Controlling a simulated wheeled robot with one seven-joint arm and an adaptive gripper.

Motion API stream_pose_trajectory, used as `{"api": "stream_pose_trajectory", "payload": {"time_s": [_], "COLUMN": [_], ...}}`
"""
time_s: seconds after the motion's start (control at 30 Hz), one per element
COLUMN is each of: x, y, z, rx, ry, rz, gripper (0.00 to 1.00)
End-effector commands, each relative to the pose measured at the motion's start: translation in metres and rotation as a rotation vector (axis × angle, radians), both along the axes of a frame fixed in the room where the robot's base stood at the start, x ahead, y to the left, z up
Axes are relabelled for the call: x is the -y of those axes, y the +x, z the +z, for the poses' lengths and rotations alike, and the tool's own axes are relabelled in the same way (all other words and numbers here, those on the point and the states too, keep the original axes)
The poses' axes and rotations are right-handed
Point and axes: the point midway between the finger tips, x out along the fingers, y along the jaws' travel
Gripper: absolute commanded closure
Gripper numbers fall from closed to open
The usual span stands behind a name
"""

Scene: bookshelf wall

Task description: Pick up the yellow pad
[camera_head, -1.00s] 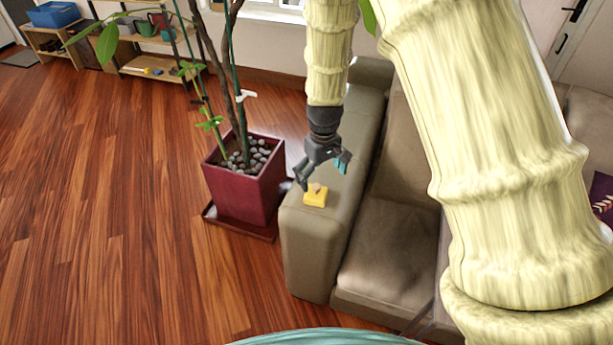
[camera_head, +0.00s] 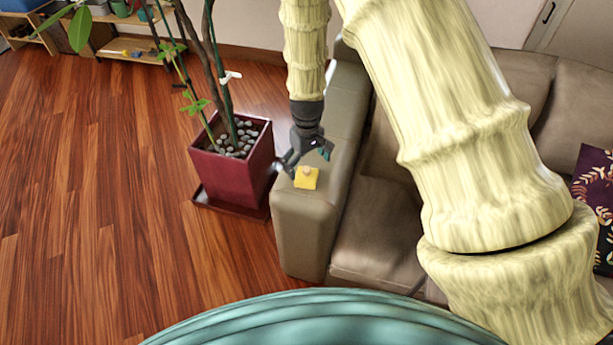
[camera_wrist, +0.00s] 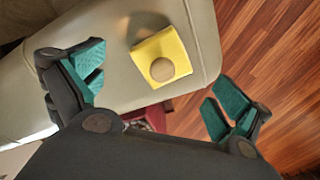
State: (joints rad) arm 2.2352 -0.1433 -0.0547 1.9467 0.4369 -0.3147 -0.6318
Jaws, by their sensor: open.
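The yellow pad (camera_head: 306,179) lies on the near end of the sofa's armrest (camera_head: 305,215). A small round tan object sits on top of the pad; it shows clearly in the wrist view (camera_wrist: 162,69). My gripper (camera_head: 304,158) is above and just behind the pad, with its fingers spread. In the wrist view the yellow pad (camera_wrist: 178,49) lies ahead of the open fingers, between their lines. The teal fingertip pads (camera_wrist: 155,95) are apart with nothing between them. No contact with the pad shows.
A dark red planter (camera_head: 232,165) with a small tree stands on the floor left of the armrest. The beige sofa seat (camera_head: 375,240) is to the right, with a dark patterned cushion (camera_head: 590,195). A wooden shelf (camera_head: 135,45) is at the back left. The wooden floor at left is clear.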

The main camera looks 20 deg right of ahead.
Motion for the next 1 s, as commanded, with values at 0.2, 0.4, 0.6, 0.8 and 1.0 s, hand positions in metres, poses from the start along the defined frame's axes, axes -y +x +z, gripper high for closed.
{"api": "stream_pose_trajectory", "payload": {"time_s": [0.2, 0.4, 0.6, 0.8, 1.0], "x": [-0.001, -0.001, -0.001, -0.001, -0.001], "y": [-0.004, -0.003, -0.003, -0.003, -0.003], "z": [-0.022, -0.040, -0.046, -0.046, -0.046], "rx": [-0.003, -0.001, 0.000, 0.000, 0.000], "ry": [0.000, 0.000, 0.000, 0.000, 0.000], "rz": [-0.001, -0.002, -0.002, -0.002, -0.002], "gripper": [0.00, 0.00, 0.00, 0.05, 0.42]}}
